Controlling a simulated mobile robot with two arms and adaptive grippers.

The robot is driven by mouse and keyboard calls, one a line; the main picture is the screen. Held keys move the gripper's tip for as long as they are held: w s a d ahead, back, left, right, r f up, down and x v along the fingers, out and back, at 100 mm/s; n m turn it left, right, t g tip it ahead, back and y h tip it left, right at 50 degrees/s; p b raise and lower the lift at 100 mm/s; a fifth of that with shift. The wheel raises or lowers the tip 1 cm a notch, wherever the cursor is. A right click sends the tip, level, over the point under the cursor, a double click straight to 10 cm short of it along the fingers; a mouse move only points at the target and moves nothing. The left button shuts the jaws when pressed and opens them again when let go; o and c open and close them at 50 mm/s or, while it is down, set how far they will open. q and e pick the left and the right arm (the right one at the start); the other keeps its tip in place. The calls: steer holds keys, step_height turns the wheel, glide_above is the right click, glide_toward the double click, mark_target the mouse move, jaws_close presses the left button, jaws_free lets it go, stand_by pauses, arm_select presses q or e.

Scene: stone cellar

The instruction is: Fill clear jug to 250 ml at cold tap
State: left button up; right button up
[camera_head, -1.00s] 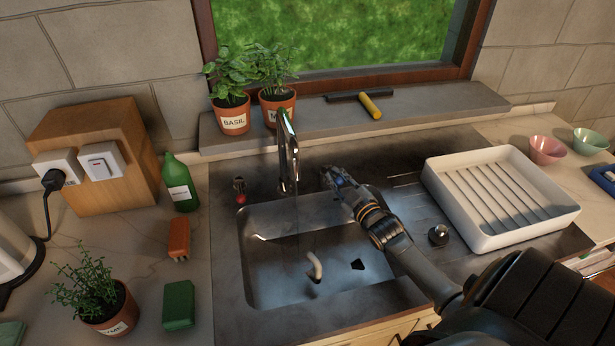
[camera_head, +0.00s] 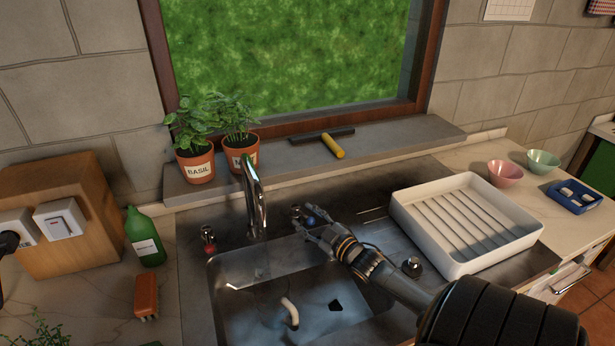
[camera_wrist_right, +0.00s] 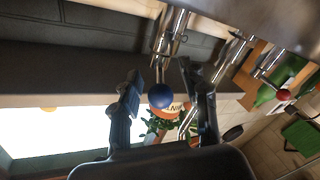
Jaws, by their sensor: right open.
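The curved metal tap spout (camera_head: 254,200) stands behind the sink (camera_head: 262,268). A blue-knobbed tap valve (camera_head: 309,219) is right of the spout; a red-knobbed one (camera_head: 209,247) is left of it. My right gripper (camera_head: 312,232) is open at the blue knob. In the right wrist view the blue knob (camera_wrist_right: 160,96) shows between the two spread fingers, with gaps beside it. A pale curved piece (camera_head: 291,312), perhaps the clear jug's handle, shows in the sink; the jug's walls cannot be made out, nor any water level. My left gripper is not in view.
A white ribbed drainer (camera_head: 470,226) stands right of the sink, with a dark round knob (camera_head: 412,266) beside it. Potted herbs (camera_head: 197,168) and a yellow-handled squeegee (camera_head: 333,146) are on the sill.

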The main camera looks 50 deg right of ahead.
steer(key=s+a, duration=0.1)
steer(key=s, duration=1.1)
